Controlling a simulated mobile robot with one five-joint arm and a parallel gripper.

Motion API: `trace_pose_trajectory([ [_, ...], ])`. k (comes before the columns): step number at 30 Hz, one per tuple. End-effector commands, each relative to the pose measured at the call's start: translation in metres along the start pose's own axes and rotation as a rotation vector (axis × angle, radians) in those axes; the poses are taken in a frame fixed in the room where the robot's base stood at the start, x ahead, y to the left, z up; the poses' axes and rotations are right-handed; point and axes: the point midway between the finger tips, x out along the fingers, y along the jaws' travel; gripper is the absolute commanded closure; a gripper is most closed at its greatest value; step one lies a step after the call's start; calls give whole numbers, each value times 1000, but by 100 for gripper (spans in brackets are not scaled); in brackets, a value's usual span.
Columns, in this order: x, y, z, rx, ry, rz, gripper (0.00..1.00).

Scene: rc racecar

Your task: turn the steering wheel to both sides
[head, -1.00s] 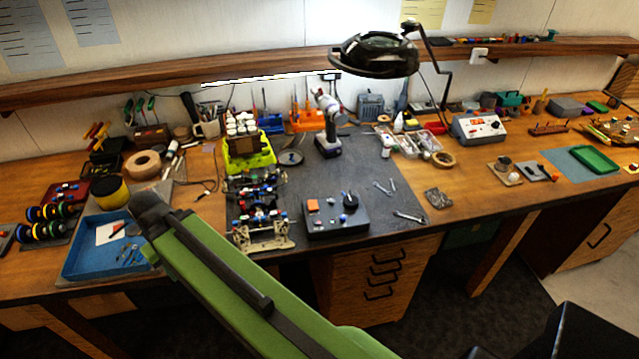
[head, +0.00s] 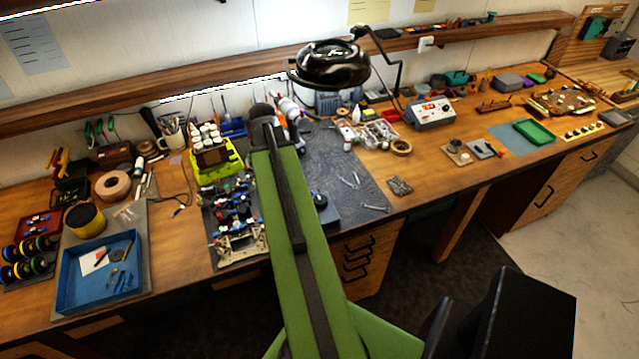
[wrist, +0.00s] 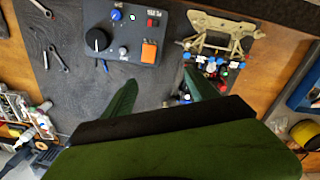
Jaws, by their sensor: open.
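A dark control box (wrist: 122,50) shows at the top of the wrist view. It carries a round black knob (wrist: 97,40), a blue knob, a red switch and an orange block. I cannot tell for sure which part is the steering wheel. In the head view my arm hides most of the box; the black knob (head: 320,200) shows just right of the arm. The racecar chassis (head: 236,218) lies left of the arm, and its beige end (wrist: 215,32) shows in the wrist view. My gripper (wrist: 158,92) is open and empty, its two green fingers below the box in the picture.
A dark mat (head: 345,165) lies under the box, with wrenches (head: 374,207) at the right. A magnifier lamp (head: 335,65) hangs over the bench. A blue tray (head: 100,275) lies at the left. A yellow-green case (head: 215,165) stands behind the chassis.

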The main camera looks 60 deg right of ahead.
Motion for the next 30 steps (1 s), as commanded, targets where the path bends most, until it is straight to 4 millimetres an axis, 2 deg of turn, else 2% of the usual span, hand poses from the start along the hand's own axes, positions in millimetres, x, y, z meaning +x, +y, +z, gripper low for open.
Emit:
trace_pose_trajectory([
  [1,-24,41,18,36,0,-1,33],
  [3,-34,81,40,59,0,-1,33],
  [6,-42,116,65,80,0,-1,33],
  [8,-44,127,73,85,0,-1,33],
  [14,-41,133,79,88,0,0,33],
  [19,-28,132,78,87,0,0,33],
  [23,-6,132,78,87,0,0,33],
  [30,45,132,78,87,0,0,33],
])
